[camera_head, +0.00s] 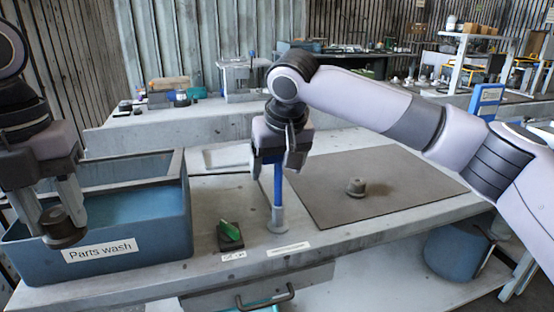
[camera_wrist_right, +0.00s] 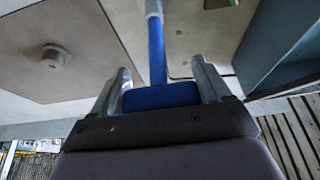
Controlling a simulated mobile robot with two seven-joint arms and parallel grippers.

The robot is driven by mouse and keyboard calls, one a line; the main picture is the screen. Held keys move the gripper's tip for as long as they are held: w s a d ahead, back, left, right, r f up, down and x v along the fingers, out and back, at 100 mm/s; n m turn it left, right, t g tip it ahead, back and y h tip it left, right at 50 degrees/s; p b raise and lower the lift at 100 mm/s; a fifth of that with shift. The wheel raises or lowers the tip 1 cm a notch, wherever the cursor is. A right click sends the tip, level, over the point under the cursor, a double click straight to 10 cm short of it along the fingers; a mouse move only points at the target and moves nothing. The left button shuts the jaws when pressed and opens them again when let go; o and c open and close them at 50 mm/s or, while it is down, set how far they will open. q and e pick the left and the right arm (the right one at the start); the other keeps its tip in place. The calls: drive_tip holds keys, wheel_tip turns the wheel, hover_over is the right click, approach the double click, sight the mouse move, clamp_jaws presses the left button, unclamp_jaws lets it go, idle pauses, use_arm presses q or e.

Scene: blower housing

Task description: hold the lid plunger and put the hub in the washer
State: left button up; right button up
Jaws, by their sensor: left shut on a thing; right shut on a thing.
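The washer is a blue-grey box (camera_head: 165,228) labelled "Parts wash", at the left of the bench. Its top looks open, with blue inside. My left gripper (camera_head: 52,212) is shut on a dark round hub (camera_head: 63,230) and holds it in front of the washer's left part in the head view; its exact height over the rim is unclear. My right gripper (camera_head: 277,160) is shut on the blue lid plunger (camera_head: 277,188), which is upright with its grey foot at the bench top. The plunger's blue shaft (camera_wrist_right: 156,52) also shows between the fingers in the right wrist view.
A similar grey hub-like part (camera_head: 356,187) sits on the brown mat (camera_head: 410,190). A green rocker on a dark base (camera_head: 229,235) is between washer and plunger. A blue bin (camera_head: 455,252) stands below the bench at right. The mat is otherwise clear.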

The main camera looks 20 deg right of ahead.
sight(278, 185)
drive_tip(key=shift+f, duration=2.45)
drive_tip(key=shift+d, duration=0.1)
use_arm(q)
drive_tip(key=w+a+m, duration=0.1)
drive_tip(key=w, duration=0.3)
drive_tip(key=w+a+f+m, duration=0.1)
drive_tip(key=w+a+m, duration=0.1)
drive_tip(key=w, duration=0.2)
drive_tip(key=w+a+f+m, duration=0.1)
drive_tip(key=w+a, duration=0.1)
drive_tip(key=w, duration=0.2)
drive_tip(key=shift+w+a+f, duration=0.15)
drive_tip(key=shift+f, duration=0.1)
use_arm(e)
drive_tip(key=shift+r, duration=0.1)
use_arm(q)
drive_tip(key=shift+w+a+f+m, duration=0.1)
drive_tip(key=shift+f+m, duration=0.15)
drive_tip(key=shift+m, duration=0.05)
wheel_tip(278, 185, down, 10)
drive_tip(key=shift+r, duration=0.15)
